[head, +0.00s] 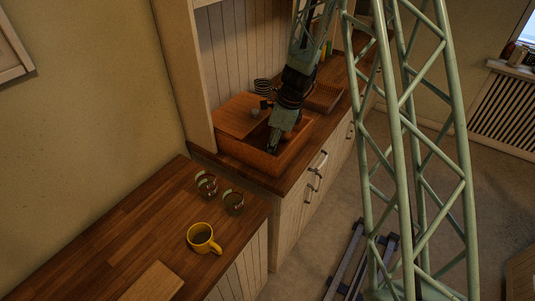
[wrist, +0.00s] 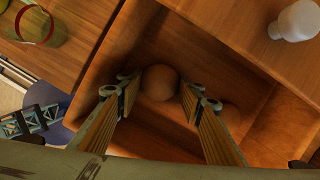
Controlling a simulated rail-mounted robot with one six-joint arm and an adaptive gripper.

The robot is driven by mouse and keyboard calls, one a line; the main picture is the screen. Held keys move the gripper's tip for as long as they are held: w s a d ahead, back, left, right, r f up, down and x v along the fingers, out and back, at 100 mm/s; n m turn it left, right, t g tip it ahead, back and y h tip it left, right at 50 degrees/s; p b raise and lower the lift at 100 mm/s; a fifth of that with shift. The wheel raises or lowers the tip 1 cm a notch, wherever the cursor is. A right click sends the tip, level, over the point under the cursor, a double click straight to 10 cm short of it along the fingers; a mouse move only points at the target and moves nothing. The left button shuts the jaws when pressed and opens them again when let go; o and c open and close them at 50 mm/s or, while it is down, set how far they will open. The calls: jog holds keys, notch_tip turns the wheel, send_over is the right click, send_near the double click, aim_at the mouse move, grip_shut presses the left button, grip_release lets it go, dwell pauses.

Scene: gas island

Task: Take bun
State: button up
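A round brown bun (wrist: 160,83) lies in a wooden box (wrist: 215,70) in the wrist view. My gripper (wrist: 160,95) is open, with one finger on each side of the bun. A narrow gap shows at the left finger; at the right finger I cannot tell whether it touches. In the head view my gripper (head: 272,146) points down into the wooden box (head: 254,158) on the counter, and the bun is hidden there.
In the wrist view a white object (wrist: 294,22) stands right of the box and a glass with a red rim (wrist: 35,24) is at top left. In the head view a yellow mug (head: 203,238) and two striped cups (head: 206,184) stand on the nearer counter.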

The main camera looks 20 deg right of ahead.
jog(key=shift+c, duration=0.9)
jog(key=shift+r, duration=0.1)
notch_tip(320, 180, up, 10)
jog(key=p, duration=0.1)
jog(key=shift+p, duration=0.35)
jog(key=shift+w, duration=0.1)
